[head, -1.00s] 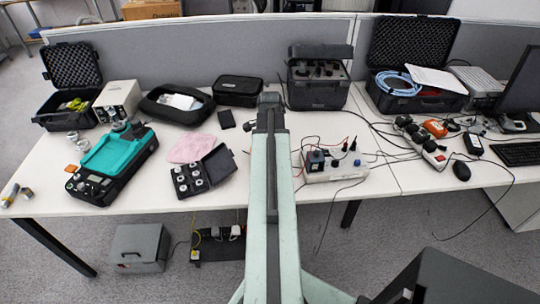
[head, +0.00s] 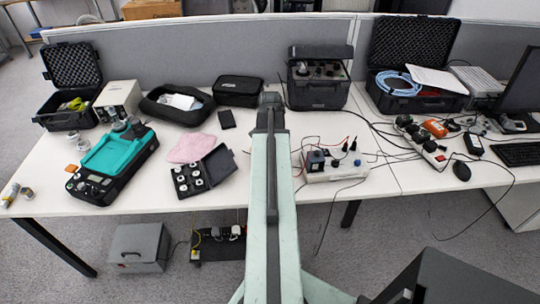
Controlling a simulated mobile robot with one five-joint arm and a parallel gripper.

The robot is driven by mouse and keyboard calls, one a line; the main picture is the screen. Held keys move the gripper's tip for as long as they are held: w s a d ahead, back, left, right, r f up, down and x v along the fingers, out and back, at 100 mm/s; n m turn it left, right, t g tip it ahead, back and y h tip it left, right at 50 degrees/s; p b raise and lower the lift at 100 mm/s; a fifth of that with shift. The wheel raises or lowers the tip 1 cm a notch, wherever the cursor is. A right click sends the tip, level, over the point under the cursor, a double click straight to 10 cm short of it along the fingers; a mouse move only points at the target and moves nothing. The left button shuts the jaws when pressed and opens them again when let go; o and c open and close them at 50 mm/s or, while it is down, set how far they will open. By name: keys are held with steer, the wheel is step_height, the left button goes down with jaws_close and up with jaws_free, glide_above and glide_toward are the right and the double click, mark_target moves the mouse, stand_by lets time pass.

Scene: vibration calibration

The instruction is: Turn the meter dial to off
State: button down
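The meter is not clearly identifiable at this size. A black instrument with a teal top (head: 118,152) lies at the left of the table, with a small display and knobs on its front panel (head: 90,186). A small dark box with a blue front (head: 315,161) stands on a white wired board (head: 340,172) right of my arm. An orange device (head: 435,128) lies near the power strip at the right. No dial setting is readable. My gripper (head: 270,100) is at the far end of my arm, above the table's middle, apart from these devices. Its fingers are not distinguishable.
An open black case of silver parts (head: 203,170) and a pink cloth (head: 191,148) lie left of my arm. Cables cross the table at right. A grey divider (head: 200,52) runs along the back.

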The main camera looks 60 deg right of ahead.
steer(key=shift+a, duration=0.1)
stand_by(0.3)
steer(key=c, duration=1)
jaws_free()
step_height(320, 180, up, 8)
steer(key=p, duration=0.8)
steer(key=shift+f, duration=0.1)
